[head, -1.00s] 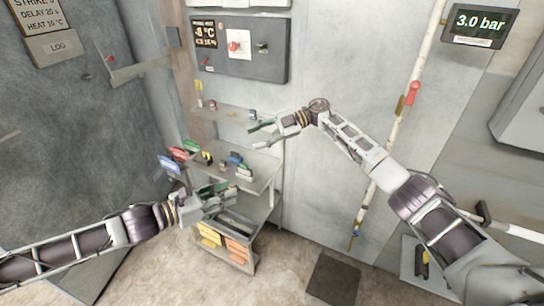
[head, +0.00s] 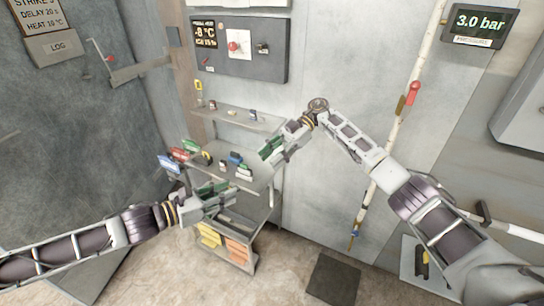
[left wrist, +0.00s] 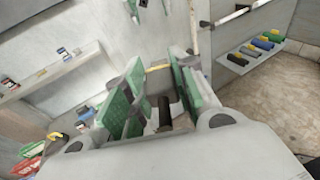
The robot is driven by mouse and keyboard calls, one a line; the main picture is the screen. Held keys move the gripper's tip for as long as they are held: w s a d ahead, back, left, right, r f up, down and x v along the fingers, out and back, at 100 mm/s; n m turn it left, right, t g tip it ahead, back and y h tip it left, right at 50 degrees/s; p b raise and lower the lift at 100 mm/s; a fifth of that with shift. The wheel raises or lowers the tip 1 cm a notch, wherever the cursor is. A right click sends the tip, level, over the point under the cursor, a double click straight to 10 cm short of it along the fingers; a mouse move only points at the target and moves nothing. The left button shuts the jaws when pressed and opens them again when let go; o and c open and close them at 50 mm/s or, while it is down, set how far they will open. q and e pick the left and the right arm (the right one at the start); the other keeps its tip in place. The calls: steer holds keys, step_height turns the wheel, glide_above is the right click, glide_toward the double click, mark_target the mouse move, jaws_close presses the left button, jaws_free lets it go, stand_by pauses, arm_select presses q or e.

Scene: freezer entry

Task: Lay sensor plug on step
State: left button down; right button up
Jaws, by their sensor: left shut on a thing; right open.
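My left gripper (head: 218,190) is shut in front of the grey shelf unit. In the left wrist view, a dark cylindrical piece (left wrist: 165,110), which I take as the sensor plug, shows between its green-padded fingers (left wrist: 152,98); it is mostly hidden by the gripper. In the head view the fingers hide it. My right gripper (head: 270,152) is open and apparently empty, at the right side of the shelf unit, its fingers pointing down and left. I cannot tell for certain which surface is the step; the grey shelf unit has an upper ledge (head: 232,116) and a middle shelf (head: 258,173).
Several small coloured items, including a blue one (head: 235,158), stand on the middle shelf. Red and blue bins (head: 168,162) hang at its left. Yellow (head: 209,235) and orange (head: 238,252) pieces sit below. A white pole (head: 397,125) with a red handle stands right.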

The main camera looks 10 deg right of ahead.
steer(key=shift+a, duration=0.1)
stand_by(0.3)
steer(key=x, duration=1.1)
steer(key=shift+s+a+f, duration=0.15)
steer(key=shift+s+a, duration=0.1)
steer(key=shift+a, duration=0.05)
steer(key=c, duration=1)
arm_select(q)
steer(key=c, duration=1.1)
jaws_free()
arm_select(e)
jaws_close()
arm_select(q)
steer(key=shift+a, duration=0.15)
steer(key=shift+v, duration=5.85)
